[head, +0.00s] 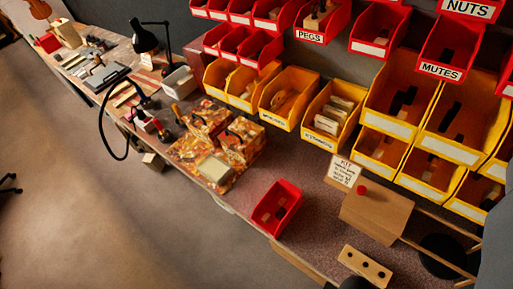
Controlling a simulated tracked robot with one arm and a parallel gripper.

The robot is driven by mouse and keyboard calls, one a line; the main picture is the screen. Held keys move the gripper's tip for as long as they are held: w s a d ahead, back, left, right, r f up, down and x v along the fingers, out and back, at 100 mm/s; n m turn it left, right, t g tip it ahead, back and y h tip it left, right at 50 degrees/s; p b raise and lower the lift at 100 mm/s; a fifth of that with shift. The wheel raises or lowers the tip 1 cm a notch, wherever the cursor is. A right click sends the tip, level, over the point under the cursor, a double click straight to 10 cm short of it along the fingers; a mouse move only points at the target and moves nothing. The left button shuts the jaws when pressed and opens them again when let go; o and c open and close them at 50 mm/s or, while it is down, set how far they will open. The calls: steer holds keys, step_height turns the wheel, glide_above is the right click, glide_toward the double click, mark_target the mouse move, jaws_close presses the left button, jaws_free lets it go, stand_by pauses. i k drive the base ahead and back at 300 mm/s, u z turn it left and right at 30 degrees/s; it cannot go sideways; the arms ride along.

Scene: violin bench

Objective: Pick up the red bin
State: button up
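A small open red bin (277,207) sits by itself on the speckled bench top (322,222), near the front edge at lower middle. It holds something small and dark that I cannot make out. Other red bins hang on the wall above, among them ones labelled PEGS (310,37), MUTES (441,70) and NUTS (469,9). I cannot clearly make out my gripper in this view, and nothing is seen touching the red bin on the bench.
Yellow bins (325,136) line the wall behind. Patterned boxes (203,120) stand left of the red bin. A wooden box with a red knob (376,212) and a wooden block with dark holes (364,267) are to its right. A black lamp (144,38) stands farther left. Open floor lies in front.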

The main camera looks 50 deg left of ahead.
mark_target(273, 213)
steer(key=k, duration=1.35)
steer(key=u, duration=0.6)
steer(key=i, duration=1)
steer(key=z, duration=0.05)
